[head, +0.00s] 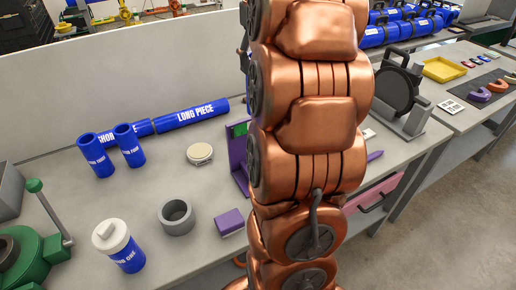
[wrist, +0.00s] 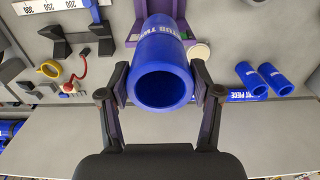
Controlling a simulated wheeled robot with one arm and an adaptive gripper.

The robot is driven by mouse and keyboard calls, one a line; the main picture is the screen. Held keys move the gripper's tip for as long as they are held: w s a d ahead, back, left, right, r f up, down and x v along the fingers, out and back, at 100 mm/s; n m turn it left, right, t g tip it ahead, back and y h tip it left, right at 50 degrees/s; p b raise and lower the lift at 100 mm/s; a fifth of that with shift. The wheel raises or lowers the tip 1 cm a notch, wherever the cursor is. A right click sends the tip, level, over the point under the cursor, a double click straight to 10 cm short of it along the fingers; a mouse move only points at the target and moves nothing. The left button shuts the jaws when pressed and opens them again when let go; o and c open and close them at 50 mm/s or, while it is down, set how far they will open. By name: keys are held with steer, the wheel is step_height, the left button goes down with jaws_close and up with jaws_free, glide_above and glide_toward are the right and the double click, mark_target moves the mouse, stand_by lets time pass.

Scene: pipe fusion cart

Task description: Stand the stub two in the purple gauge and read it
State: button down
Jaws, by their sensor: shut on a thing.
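Stub two (wrist: 165,75) is a blue hollow tube with white lettering, partly cut off in view. In the wrist view its open end faces the camera. My gripper (wrist: 163,90) is shut on it, with one dark finger on each side. The purple gauge (head: 238,160) stands on the bench in the head view, with a green patch near its top. My arm hides much of it, along with the gripper and the stub. Purple parts (wrist: 134,32) show behind the stub in the wrist view. I cannot tell whether the stub touches the gauge.
Two blue stubs (head: 129,146) stand near the long piece (head: 190,115). A round pale disc (head: 200,153), a grey ring (head: 177,216), a purple block (head: 230,222) and a white-capped blue stub (head: 120,246) stand left of my arm. A green machine (head: 25,260) is at the left edge.

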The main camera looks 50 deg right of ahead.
step_height(320, 180, down, 10)
steer(key=b, duration=0.7)
steer(key=shift+s+r, duration=0.1)
steer(key=shift+r, duration=0.1)
step_height(320, 180, down, 14)
steer(key=p, duration=0.3)
steer(key=shift+r, duration=0.1)
steer(key=shift+c, duration=1.1)
jaws_free()
steer(key=shift+r+b, duration=1.3)
steer(key=shift+r, duration=4.7)
